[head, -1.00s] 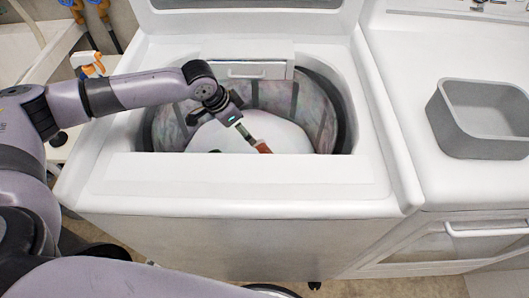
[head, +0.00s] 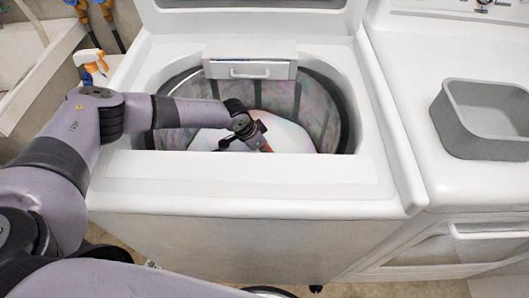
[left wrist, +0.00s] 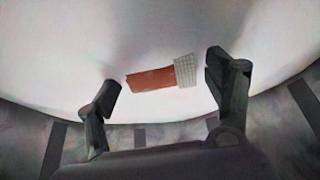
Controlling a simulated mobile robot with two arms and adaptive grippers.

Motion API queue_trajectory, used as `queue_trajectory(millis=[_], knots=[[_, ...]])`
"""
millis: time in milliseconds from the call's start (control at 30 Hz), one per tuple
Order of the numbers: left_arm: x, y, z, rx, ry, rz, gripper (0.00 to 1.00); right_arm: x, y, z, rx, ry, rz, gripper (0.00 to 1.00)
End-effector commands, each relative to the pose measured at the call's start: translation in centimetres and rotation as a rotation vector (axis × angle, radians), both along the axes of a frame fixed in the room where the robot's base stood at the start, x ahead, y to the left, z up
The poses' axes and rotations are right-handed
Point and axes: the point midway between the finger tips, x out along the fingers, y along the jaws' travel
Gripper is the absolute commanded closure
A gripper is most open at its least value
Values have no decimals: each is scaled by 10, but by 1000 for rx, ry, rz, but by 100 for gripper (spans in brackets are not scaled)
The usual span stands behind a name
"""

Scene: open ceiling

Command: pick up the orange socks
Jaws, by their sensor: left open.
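The orange socks (left wrist: 150,79) show in the left wrist view as a small orange piece with a pale, grid-patterned end, lying on the white bottom inside the washer. My left gripper (left wrist: 165,80) is open, with one finger on each side of the socks in that view; I cannot tell whether it touches them. In the head view my left gripper (head: 250,143) is down inside the washer drum, and only a bit of orange (head: 266,149) shows by its tip. My right gripper is in neither view.
The open top-loading washer (head: 240,185) has a drum wall (head: 320,115) close around my left arm. A grey bin (head: 470,140) stands on the white machine at the right. An orange and white spray bottle (head: 93,66) stands at the left.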

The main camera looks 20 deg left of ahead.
Motion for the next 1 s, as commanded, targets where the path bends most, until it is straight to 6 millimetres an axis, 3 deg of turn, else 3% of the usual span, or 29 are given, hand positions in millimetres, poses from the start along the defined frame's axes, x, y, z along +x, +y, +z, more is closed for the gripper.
queue_trajectory(millis=[100, 367, 1000], knots=[[3, -3, -12, 0, 0, 0, 25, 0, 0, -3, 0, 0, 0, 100], [4, -4, -14, 0, 0, 1, 25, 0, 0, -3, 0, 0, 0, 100], [4, -3, -14, 0, 0, 1, 68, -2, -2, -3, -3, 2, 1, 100]])
